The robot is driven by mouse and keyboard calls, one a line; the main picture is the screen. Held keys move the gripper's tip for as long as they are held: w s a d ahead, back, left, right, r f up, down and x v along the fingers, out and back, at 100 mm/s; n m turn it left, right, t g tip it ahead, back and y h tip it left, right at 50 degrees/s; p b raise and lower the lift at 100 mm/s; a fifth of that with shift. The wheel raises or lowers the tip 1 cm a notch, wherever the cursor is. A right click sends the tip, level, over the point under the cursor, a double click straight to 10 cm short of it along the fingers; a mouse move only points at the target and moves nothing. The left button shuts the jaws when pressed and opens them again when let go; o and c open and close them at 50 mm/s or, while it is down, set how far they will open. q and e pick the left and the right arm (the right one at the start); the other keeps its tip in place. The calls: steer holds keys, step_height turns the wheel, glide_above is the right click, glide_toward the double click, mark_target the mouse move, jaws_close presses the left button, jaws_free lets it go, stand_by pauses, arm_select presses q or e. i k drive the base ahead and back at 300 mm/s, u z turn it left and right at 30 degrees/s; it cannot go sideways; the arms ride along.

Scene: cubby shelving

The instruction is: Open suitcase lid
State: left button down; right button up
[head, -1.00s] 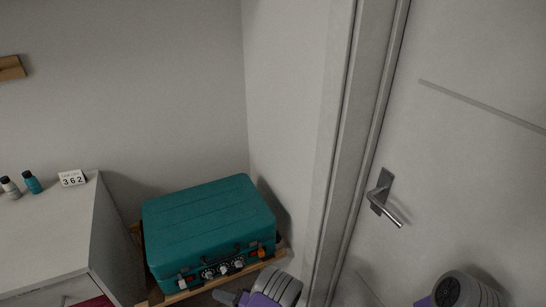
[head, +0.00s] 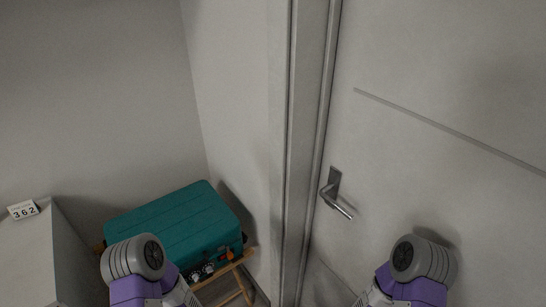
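The teal suitcase (head: 190,222) lies flat on a low wooden rack in the corner, left of centre in the head view. Its lid is shut. An orange latch and some dials show on its front side; the left part of the front is hidden behind my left arm. My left arm comes up from the bottom, in front of the suitcase in the picture. My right arm comes up at the lower right, in front of the door. Both grippers are out of the frame or hidden, so their fingers do not show.
A white cabinet (head: 29,250) stands left of the suitcase, with a small 362 block calendar (head: 23,210) on top. A wall corner is behind the suitcase. A white door (head: 440,110) with a metal handle (head: 333,194) fills the right side.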

mark_target(192, 223)
steer(key=k, duration=0.5)
steer(key=u, duration=1.95)
steer(key=i, duration=1.05)
steer(key=z, duration=1.9)
